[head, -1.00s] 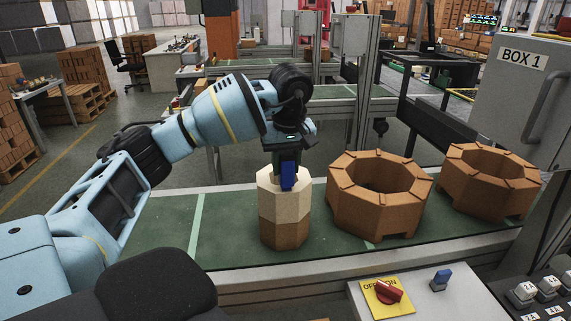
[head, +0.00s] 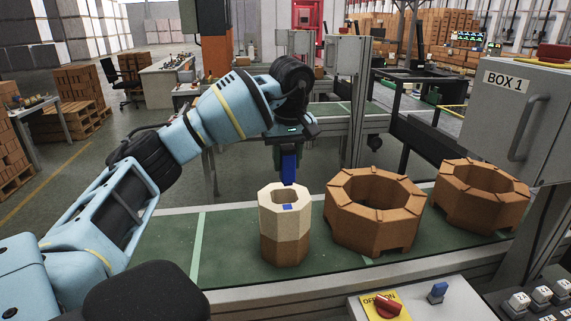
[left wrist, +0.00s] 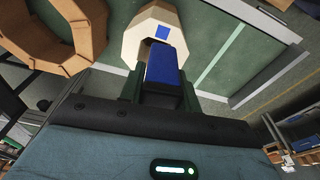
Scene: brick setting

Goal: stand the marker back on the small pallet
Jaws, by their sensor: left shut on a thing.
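My left gripper (head: 288,155) points down and is shut on an upright blue block (head: 289,170), which may be the marker. The block also shows between the fingers in the left wrist view (left wrist: 162,66). It hangs over the far side of an octagonal post, its lower end close to the post's top; I cannot tell the exact gap. The post has a cream upper part (head: 272,221) and a brown lower part (head: 285,249), with a hole in its top. A blue square patch (head: 287,207) lies on its near rim. I cannot tell which thing is the small pallet. My right gripper is not in view.
Two brown octagonal rings stand right of the post, a near one (head: 351,227) and a farther one (head: 480,207). All stand on a green conveyor (head: 232,238), clear left of the post. A grey box (head: 515,115) and a switch panel (head: 415,302) lie right.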

